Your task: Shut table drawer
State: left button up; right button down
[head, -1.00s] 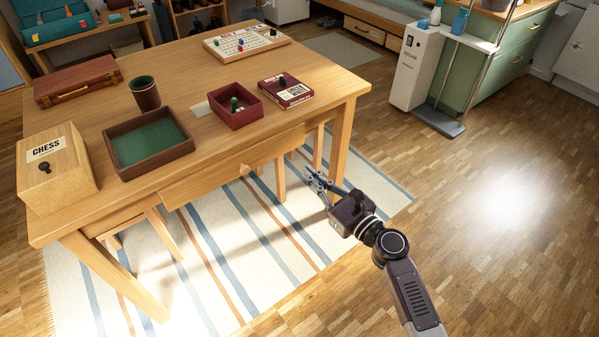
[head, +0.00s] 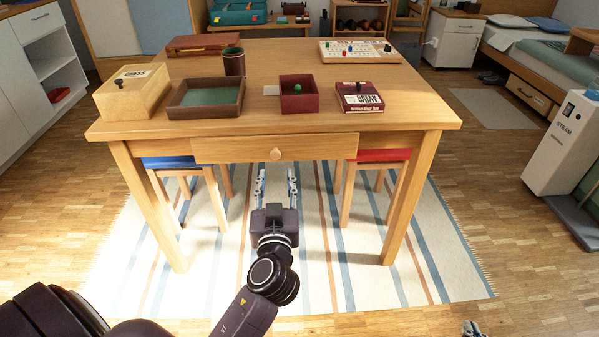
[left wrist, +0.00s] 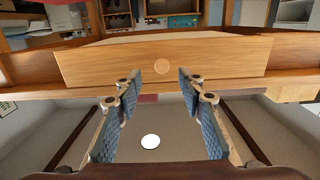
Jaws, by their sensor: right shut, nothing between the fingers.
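The wooden table (head: 420,112) stands facing me. Its drawer (head: 225,150) has a plain wooden front with a round knob (head: 277,154). The front looks a little proud of the table's apron; I cannot tell how far, and the inside is hidden. My left gripper (head: 276,176) is open and empty, its fingers pointing at the table, below the knob in the head view. In the left wrist view, the drawer front (left wrist: 95,66) and knob (left wrist: 161,66) lie ahead, between and beyond the spread fingertips, apart from them. My right gripper (head: 473,328) shows only its tip, shut, at the bottom edge.
A chess box (head: 132,95), brown tray (head: 206,98), dark cup (head: 234,62), red box (head: 299,96) and game box (head: 360,98) stand on the tabletop. Blue and red stools (head: 385,156) are under the table. The striped rug (head: 440,270) is clear in front.

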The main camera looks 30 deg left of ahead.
aim_at(275, 156)
pick_arm(q)
jog(key=x, duration=0.7)
jog(key=shift+w+a+r, duration=0.25)
jog(key=shift+a+r, duration=0.1)
jog(key=shift+a, duration=0.05)
grip_shut()
